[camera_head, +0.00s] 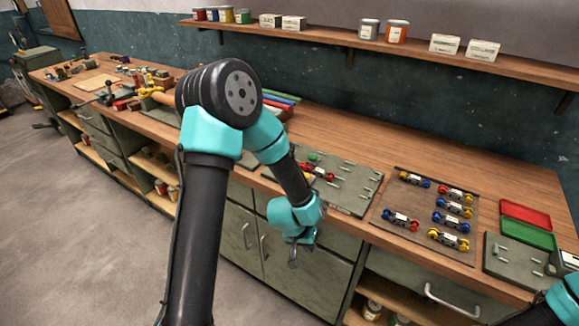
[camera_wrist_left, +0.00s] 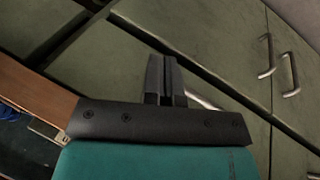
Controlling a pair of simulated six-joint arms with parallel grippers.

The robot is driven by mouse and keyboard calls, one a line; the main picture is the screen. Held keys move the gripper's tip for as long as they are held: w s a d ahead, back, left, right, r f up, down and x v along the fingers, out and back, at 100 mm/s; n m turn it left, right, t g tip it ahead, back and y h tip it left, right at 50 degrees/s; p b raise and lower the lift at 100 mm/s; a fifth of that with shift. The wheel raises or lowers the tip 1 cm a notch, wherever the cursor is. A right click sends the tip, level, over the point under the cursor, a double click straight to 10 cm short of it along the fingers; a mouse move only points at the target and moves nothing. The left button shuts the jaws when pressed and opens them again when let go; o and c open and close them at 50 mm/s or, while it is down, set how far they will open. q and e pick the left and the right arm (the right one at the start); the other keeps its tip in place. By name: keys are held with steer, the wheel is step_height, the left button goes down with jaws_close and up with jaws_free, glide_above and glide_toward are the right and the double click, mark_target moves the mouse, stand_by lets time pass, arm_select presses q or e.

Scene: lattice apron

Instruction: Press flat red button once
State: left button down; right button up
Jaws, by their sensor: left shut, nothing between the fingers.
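I cannot make out a flat red button for sure. A grey-green panel (camera_head: 345,190) on the bench carries a green round piece (camera_head: 313,156), red parts (camera_head: 318,172) and several small pins; my left arm hides part of its left side. My left gripper (camera_head: 293,260) hangs in front of the cabinet doors, below the bench edge and apart from the panel. In the left wrist view its two fingers (camera_wrist_left: 166,80) are together with nothing between them. Part of my right arm shows at the bottom right; its gripper is out of view.
A dark mat (camera_head: 410,215) holds several coloured wheeled pieces. A red tray (camera_head: 525,214) and a green tray (camera_head: 527,235) lie to its right, behind another grey-green panel (camera_head: 512,262). A wall shelf (camera_head: 330,35) holds cans and boxes. Cabinet handles (camera_wrist_left: 267,55) stick out near the left gripper.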

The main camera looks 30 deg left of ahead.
arm_select(q)
steer(key=w+r+t+h, duration=0.15)
steer(key=w+r, duration=0.35)
steer(key=r, duration=0.7)
steer(key=w+r+t+h, duration=0.15)
steer(key=w+r, duration=0.25)
steer(key=r, duration=0.8)
steer(key=w+a+r+n+t+y, duration=0.1)
steer(key=w+a, duration=0.2)
steer(key=a, duration=0.5)
steer(key=w+a+r+n+t+y, duration=0.1)
steer(key=w+a, duration=0.3)
steer(key=a, duration=0.4)
steer(key=shift+a+r+n+t+y, duration=0.2)
steer(key=shift+r+n+t+y, duration=0.2)
steer(key=shift+r+y, duration=0.4)
steer(key=shift+s+f, duration=0.1)
steer(key=shift+f, duration=0.1)
steer(key=shift+f, duration=4.3)
steer(key=shift+f, duration=0.15)
steer(key=shift+f, duration=0.25)
